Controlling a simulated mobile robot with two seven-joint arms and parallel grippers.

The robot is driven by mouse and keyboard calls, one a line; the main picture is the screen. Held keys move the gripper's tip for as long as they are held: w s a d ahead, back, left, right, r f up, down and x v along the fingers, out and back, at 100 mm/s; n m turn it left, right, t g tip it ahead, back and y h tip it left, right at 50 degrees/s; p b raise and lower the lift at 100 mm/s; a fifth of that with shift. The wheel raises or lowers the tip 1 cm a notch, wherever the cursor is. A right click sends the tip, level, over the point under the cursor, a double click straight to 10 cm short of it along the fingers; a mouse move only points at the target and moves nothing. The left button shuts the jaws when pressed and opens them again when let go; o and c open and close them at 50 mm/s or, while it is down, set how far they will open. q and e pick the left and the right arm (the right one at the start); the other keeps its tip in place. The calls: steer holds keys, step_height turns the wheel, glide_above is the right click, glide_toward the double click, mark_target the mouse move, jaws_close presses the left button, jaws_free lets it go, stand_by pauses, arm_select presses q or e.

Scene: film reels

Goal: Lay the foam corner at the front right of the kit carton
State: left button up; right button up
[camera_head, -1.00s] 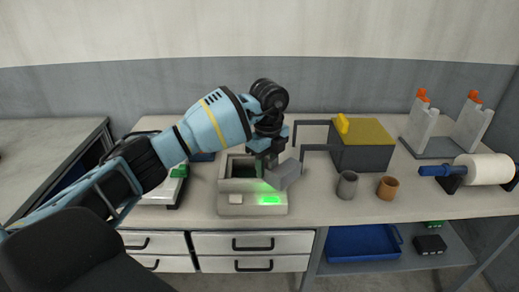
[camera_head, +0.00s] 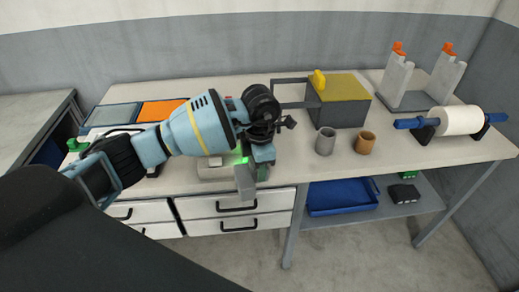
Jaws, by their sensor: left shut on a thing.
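My left gripper (camera_head: 258,166) comes in from the left and points down near the front edge of the table. It is shut on a grey angled piece, which looks like the foam corner (camera_head: 244,182). The piece hangs in front of the table edge, with the drawer fronts behind it in the picture. The gripper and wrist hide part of the piece. I cannot make out a kit carton in this view. My right gripper is not in view.
A device with a green light (camera_head: 215,168) stands behind my left arm, mostly hidden. Right of it are a grey box with a yellow top (camera_head: 340,88), a grey cup (camera_head: 325,141), a brown cup (camera_head: 365,142) and a white roll (camera_head: 459,120). A blue tray (camera_head: 342,197) is on the lower shelf.

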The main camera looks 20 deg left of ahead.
arm_select(q)
steer(key=s+f+m, duration=0.4)
steer(key=m, duration=0.9)
steer(key=s+f+m, duration=0.4)
steer(key=m, duration=0.9)
steer(key=shift+d+f+b, duration=0.15)
steer(key=shift+f+b, duration=0.1)
steer(key=shift+b, duration=0.1)
steer(key=shift+s, duration=0.15)
